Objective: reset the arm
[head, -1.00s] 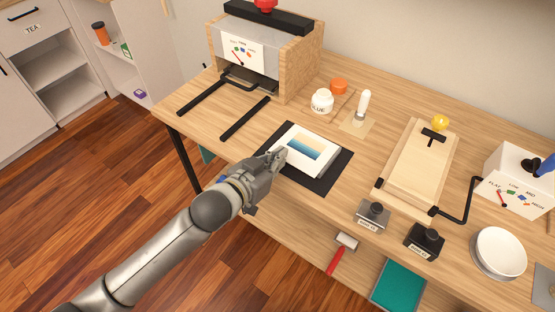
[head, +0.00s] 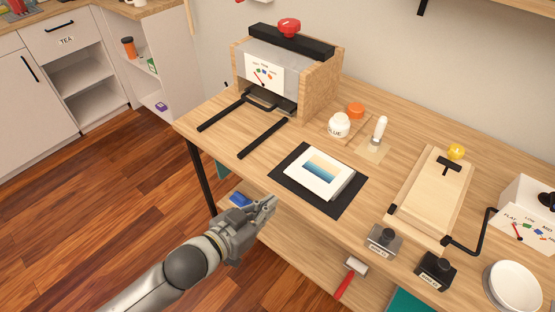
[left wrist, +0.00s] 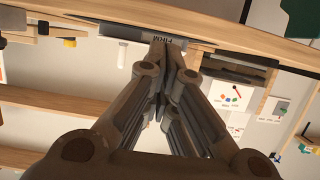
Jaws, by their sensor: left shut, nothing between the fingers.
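My left gripper (head: 268,205) is shut and empty in the head view, in front of the workbench's near edge. It is apart from the white block with a blue and tan picture (head: 319,173), which lies on a black mat (head: 288,178) on the bench. In the left wrist view, the closed fingers (left wrist: 168,48) point up toward the bench edge. A grey piece with lettering (left wrist: 125,33) shows beyond their tips. My right gripper is not in view.
A lower shelf holds a red-handled hammer (head: 345,283). Floor at left is clear.

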